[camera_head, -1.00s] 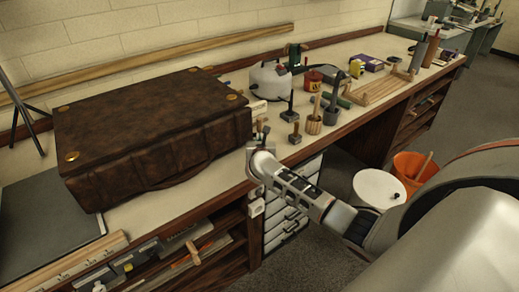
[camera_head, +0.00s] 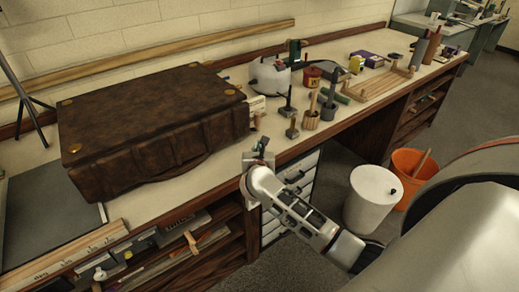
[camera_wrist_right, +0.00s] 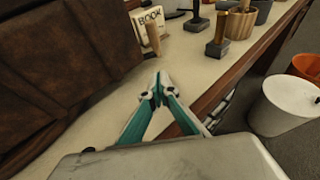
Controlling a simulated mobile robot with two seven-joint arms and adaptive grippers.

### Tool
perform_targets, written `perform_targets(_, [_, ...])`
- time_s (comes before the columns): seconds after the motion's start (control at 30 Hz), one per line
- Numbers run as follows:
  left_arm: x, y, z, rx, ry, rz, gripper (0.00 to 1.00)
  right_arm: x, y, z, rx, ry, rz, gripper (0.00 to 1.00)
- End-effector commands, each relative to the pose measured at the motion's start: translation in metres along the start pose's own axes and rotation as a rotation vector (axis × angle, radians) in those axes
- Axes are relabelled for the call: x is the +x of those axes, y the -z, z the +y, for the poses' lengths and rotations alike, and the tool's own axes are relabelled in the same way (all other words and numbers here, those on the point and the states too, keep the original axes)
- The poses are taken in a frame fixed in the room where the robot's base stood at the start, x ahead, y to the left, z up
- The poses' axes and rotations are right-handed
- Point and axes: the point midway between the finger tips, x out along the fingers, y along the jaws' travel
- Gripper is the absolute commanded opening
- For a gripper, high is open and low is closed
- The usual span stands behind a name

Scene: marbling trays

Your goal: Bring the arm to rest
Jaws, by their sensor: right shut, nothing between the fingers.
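My right arm reaches in from the lower right in the head view. My right gripper (camera_head: 261,150) is at the front edge of the workbench (camera_head: 190,185), just right of the big brown leather case. In the right wrist view the teal fingers of this gripper (camera_wrist_right: 159,92) meet at their tips, with nothing between them. The tips appear over or beside the bench's front strip; the exact height is unclear. My left gripper is not in view.
The brown case (camera_head: 150,125) fills the bench's left. Small mallets (camera_head: 292,130), pots and a white kettle-like vessel (camera_head: 266,80) stand to the right. A white bin (camera_head: 370,200) and an orange bucket (camera_head: 408,175) stand on the floor. Open shelves lie below the bench.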

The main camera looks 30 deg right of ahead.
Motion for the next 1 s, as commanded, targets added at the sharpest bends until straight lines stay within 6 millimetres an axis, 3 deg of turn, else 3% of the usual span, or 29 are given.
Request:
perform_targets(0.2, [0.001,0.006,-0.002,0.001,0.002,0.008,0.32,-0.022,0.001,-0.001,0.001,0.0,0.001,0.0])
perform_targets(0.57, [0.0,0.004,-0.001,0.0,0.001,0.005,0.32,-0.031,-0.003,-0.004,-0.086,-0.002,-0.053,0.0])
perform_targets(0.67, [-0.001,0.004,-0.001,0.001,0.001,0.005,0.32,-0.046,-0.011,-0.006,-0.277,-0.01,-0.17,0.0])
perform_targets(0.8, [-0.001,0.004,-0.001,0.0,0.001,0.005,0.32,-0.086,-0.02,0.005,-0.704,-0.027,-0.399,0.0])
perform_targets(0.9, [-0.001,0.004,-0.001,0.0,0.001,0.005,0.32,-0.122,-0.013,0.023,-1.043,-0.04,-0.556,0.0])
perform_targets(1.0, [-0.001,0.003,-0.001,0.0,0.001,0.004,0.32,-0.16,0.008,0.043,-1.392,-0.058,-0.7,0.0])
